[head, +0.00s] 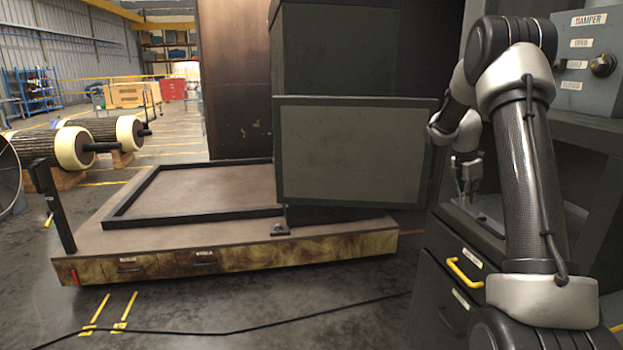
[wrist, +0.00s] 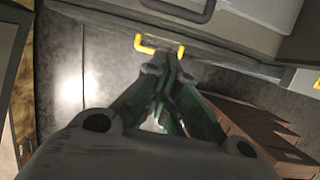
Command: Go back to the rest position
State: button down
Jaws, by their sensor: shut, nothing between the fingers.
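My gripper (head: 467,193) is at the right in the head view, pointing down beside the dark cabinet and partly behind my own arm. In the wrist view my gripper (wrist: 168,72) has its fingers together with nothing between them. A yellow bar or handle (wrist: 144,46) shows just past the fingertips there, partly hidden by them. I cannot tell whether they touch it.
A dark drawer unit (head: 440,262) with a yellow handle (head: 465,272) stands at right, below a damper control panel (head: 592,50). A low platform (head: 180,243) with a grey panel (head: 350,152) fills the middle. A cable (head: 230,333) crosses the open floor.

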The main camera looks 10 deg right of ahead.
jog(key=s+a+f+m+g+y, duration=0.15)
jog(key=s+a+m, duration=0.25)
jog(key=s+m, duration=0.45)
jog(key=s+a+r+m+t, duration=0.2)
jog(key=s+a+r+m, duration=0.1)
jog(key=s+a+r, duration=0.2)
jog(key=s+a+r+m+t+y, duration=0.1)
jog(key=s+a+r+m, duration=0.2)
jog(key=s+a, duration=0.6)
jog(key=s+a+r+m+t+y, duration=0.1)
jog(key=s+a+r+m+t, duration=0.1)
jog(key=s+a+r, duration=0.5)
jog(key=shift+s+a+r+m+t, duration=0.35)
jog(key=shift+s+a+m, duration=0.4)
jog(key=shift+s, duration=2.15)
jog(key=shift+d, duration=0.15)
